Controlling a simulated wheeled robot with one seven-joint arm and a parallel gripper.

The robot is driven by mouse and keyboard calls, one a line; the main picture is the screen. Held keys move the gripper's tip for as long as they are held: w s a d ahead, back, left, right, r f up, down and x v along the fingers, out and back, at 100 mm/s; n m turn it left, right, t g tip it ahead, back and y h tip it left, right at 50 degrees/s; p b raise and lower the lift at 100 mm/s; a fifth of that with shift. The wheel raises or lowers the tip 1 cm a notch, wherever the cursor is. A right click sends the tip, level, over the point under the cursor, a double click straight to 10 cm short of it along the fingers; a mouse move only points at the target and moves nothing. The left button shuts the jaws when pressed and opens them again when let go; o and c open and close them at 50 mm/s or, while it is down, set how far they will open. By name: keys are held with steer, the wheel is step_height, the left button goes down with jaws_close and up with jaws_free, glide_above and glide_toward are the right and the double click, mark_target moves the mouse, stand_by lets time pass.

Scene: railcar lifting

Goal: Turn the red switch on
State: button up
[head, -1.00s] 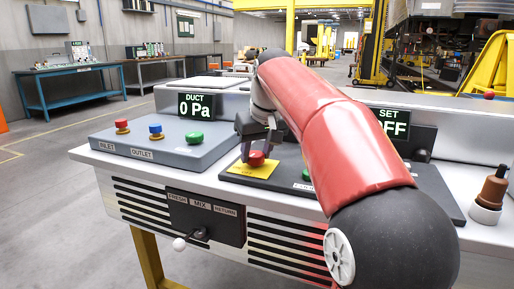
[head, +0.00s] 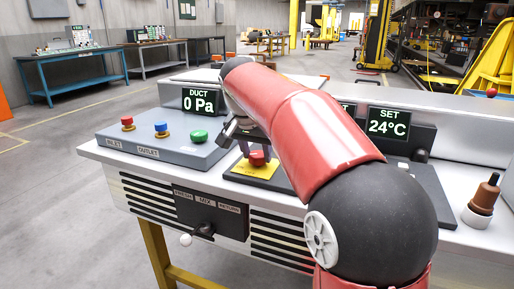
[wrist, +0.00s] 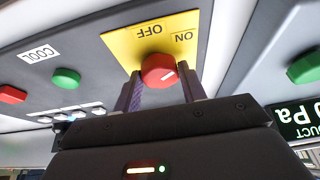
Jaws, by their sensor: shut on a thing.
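The red switch (head: 257,158) is a round knob on a yellow plate (head: 250,170) on the dark control panel. In the wrist view the red switch (wrist: 158,68) sits between my two fingers, below the OFF and ON labels, which appear upside down. A white mark on the knob lies toward its right side, the side of the ON label (wrist: 183,37). My gripper (wrist: 162,84) is shut on the knob. In the head view my gripper (head: 243,140) reaches down to it, partly hidden by my arm. The SET display (head: 387,122) reads 24°C.
A grey panel (head: 170,148) left of the switch carries red, blue and green buttons and the DUCT display (head: 200,100) at 0 Pa. A FRESH/MIX/RETURN lever (head: 203,230) is on the front. A brown-handled device (head: 484,197) stands at the right. My arm hides much of the dark panel.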

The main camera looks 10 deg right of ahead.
steer(key=shift+m, duration=0.5)
steer(key=o, duration=1)
steer(key=v, duration=0.7)
steer(key=shift+a+r, duration=0.3)
steer(key=shift+r, duration=0.05)
steer(key=shift+s, duration=0.15)
